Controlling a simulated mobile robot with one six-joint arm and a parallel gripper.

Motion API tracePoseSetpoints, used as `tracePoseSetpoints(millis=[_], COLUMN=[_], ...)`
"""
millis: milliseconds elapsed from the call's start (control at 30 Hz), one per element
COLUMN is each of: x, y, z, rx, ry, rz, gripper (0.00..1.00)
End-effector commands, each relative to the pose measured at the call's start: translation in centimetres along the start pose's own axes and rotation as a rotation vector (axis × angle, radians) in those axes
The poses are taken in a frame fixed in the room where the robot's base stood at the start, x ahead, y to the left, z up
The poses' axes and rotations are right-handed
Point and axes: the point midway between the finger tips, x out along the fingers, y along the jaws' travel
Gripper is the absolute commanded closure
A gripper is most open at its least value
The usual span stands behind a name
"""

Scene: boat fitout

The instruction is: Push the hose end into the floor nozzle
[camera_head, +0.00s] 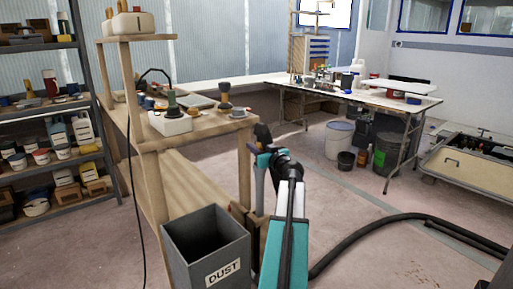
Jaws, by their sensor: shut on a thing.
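A thick black hose (400,222) lies curved on the floor at the right. It runs left and passes out of sight behind my teal and white arm.
A grey bin marked DUST (206,250) stands close at the left of my arm, before a wooden bench (205,127) with tools. A shelf rack (88,95) is at far left. A folding table (350,95) and buckets (339,138) stand behind. Open floor lies right.

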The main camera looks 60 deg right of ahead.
Motion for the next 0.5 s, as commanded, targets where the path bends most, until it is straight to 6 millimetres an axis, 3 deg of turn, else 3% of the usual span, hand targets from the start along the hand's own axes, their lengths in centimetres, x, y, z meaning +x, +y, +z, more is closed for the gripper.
tracePoseSetpoints(millis=[500], x=[0.01], y=[0.0], z=[0.72], rx=[0.0], ry=[0.0], rz=[0.0], gripper=[1.0])
